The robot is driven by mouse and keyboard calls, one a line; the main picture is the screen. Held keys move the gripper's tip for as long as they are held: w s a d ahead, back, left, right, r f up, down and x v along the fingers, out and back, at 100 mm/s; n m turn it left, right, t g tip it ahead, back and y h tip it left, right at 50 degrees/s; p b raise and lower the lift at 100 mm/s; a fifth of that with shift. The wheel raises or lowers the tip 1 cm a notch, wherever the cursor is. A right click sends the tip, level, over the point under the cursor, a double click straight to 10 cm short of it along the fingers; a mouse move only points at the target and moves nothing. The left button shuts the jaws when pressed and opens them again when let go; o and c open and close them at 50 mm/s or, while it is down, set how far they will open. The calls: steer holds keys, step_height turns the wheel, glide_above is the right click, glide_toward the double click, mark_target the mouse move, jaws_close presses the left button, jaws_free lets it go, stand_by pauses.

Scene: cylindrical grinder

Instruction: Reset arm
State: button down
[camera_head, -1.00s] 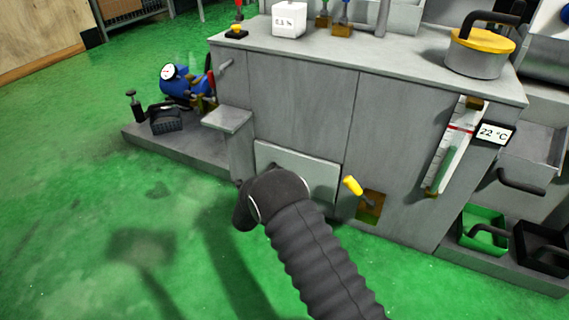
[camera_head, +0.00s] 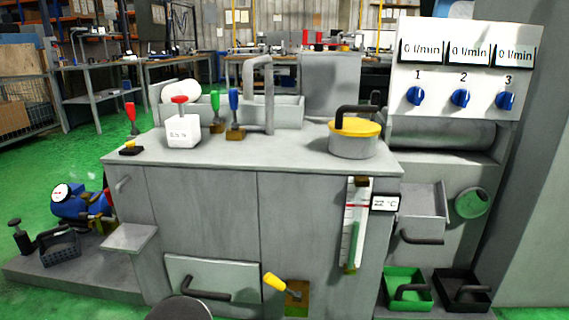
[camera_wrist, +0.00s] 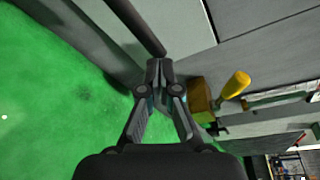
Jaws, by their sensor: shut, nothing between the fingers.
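My gripper (camera_wrist: 159,82) shows in the wrist view with its two fingers together and nothing between them. It points toward the lower front of the grey cabinet, over the green floor. A dark bar handle (camera_wrist: 138,25) lies just beyond the fingertips; I cannot tell whether they touch. A yellow-handled lever (camera_wrist: 236,85) on a brass-coloured plate (camera_wrist: 199,98) is to the right of the fingers. In the head view only a dark rounded part of my arm shows at the bottom edge, and the gripper is out of sight.
The grey cabinet (camera_head: 205,210) fills the middle, with a handled lower panel (camera_head: 215,274) and the yellow lever (camera_head: 274,283). A yellow-lidded pot (camera_head: 354,135) stands on top. A green bin (camera_head: 405,277) and a black bin (camera_head: 462,280) are at right. Green floor (camera_head: 50,135) is open at left.

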steer(key=s+d+r+m+g+h, duration=0.1)
steer(key=s+d+r+m+g, duration=0.3)
steer(key=d+m, duration=0.35)
steer(key=s+d+r+m+g+h+p, duration=0.1)
steer(key=s+d+r+m+g+h, duration=0.1)
steer(key=s+d+r+m+g, duration=0.45)
steer(key=s+d+r+m+g+h, duration=0.1)
steer(key=s+d+r+m+g, duration=0.15)
steer(key=d+m, duration=0.7)
steer(key=s+d+r+m+t+y+p, duration=0.1)
steer(key=s+d+r+m+y, duration=0.1)
steer(key=s+d+r+m, duration=0.4)
steer(key=s+d+r+m+t+y+p, duration=0.1)
steer(key=s+d+r+m, duration=0.5)
steer(key=r, duration=0.6)
steer(key=s+d+r+m+t+y+p, duration=0.1)
steer(key=s+d+r+m+y+p, duration=0.1)
steer(key=s+d+r+m+y, duration=0.3)
step_height(320, 180, up, 5)
steer(key=s+m, duration=0.1)
steer(key=m, duration=0.3)
steer(key=shift+s+d+m+p, duration=0.15)
steer(key=shift+d+m+p, duration=0.2)
steer(key=shift+d+p, duration=0.05)
steer(key=shift+a+r, duration=0.1)
steer(key=shift+a, duration=0.05)
